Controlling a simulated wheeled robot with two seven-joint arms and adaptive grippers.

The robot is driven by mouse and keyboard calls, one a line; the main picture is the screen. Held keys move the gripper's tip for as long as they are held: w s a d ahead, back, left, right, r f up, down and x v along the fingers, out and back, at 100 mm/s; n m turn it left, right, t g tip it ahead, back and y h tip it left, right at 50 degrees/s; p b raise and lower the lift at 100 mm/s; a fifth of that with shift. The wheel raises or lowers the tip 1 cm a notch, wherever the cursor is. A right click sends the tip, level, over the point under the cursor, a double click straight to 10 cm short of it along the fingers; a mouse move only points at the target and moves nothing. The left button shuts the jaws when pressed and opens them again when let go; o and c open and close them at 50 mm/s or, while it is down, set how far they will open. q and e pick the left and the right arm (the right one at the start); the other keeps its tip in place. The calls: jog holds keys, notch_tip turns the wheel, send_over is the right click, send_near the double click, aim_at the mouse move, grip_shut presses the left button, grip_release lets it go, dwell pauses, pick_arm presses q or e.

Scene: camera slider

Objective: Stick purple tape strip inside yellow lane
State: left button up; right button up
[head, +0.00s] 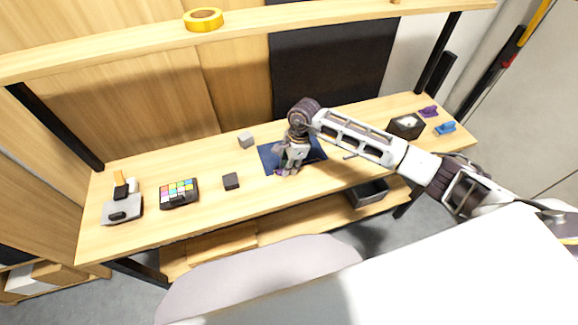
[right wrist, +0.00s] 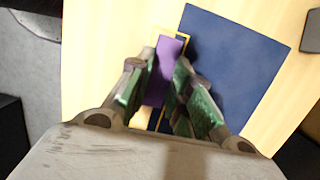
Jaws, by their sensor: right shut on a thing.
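The purple tape strip (right wrist: 164,68) is in my right gripper (right wrist: 155,85), between its two green-padded fingers, in the right wrist view. A yellow outline (right wrist: 184,37), part of the yellow lane, shows at the strip's far end by the edge of a dark blue mat (right wrist: 236,60). The fingers hide most of the lane. I cannot tell whether the strip touches the surface. In the head view my right gripper (head: 288,168) is low over the left part of the blue mat (head: 268,154). My left gripper is not in view.
On the table (head: 340,181) stand a grey cube (head: 246,140), a dark cube (head: 231,181), a colour chart (head: 179,193) and a grey device (head: 122,209) to the left. A black box (head: 406,126) and purple (head: 428,112) and blue (head: 445,128) clamps are at right. A shelf holds a tape roll (head: 203,19).

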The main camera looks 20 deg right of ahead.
jog(key=shift+b, duration=0.35)
dwell(1.0)
dwell(0.6)
jog(key=o, duration=1)
jog(key=shift+r, duration=0.1)
notch_tip(320, 180, up, 12)
jog(key=d, duration=0.2)
jog(key=shift+d+f, duration=0.2)
jog(key=shift+f, duration=0.05)
